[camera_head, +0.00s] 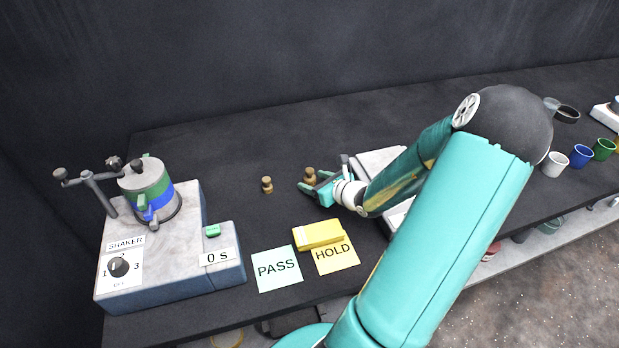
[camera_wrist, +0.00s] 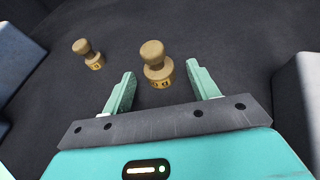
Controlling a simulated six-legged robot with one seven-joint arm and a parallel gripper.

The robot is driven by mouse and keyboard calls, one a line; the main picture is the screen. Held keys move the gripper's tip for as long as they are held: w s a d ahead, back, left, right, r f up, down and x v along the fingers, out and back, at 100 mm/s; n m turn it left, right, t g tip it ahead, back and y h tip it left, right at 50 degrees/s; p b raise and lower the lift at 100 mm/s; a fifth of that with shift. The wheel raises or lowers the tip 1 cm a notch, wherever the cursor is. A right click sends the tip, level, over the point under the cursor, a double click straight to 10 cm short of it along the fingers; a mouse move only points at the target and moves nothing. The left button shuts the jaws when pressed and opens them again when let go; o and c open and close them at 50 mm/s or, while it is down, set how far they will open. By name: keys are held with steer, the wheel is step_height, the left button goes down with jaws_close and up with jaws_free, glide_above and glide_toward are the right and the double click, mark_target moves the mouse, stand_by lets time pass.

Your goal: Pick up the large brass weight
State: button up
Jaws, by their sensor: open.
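The large brass weight (camera_head: 310,176) stands upright on the dark bench in the head view, right at my gripper. In the wrist view the large brass weight (camera_wrist: 157,66) stands between and slightly beyond the two fingertips, with a dark marking on its base. My gripper (camera_head: 309,188) is open, one finger on each side of the weight. The fingers also show in the wrist view (camera_wrist: 161,83), apart from the weight and empty. A smaller brass weight (camera_head: 267,185) stands to the left, and it also shows in the wrist view (camera_wrist: 88,55).
A shaker (camera_head: 200,240) with a stacked sieve (camera_head: 148,190) stands at the left. A PASS card (camera_head: 277,269), a HOLD card (camera_head: 338,258) and a yellow block (camera_head: 318,234) lie at the front. A pale device (camera_head: 378,160) sits just right of my gripper. Coloured cups stand far right.

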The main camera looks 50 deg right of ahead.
steer(key=shift+c, duration=0.2)
steer(key=c, duration=1.1)
steer(key=shift+c, duration=0.2)
steer(key=shift+r, duration=0.2)
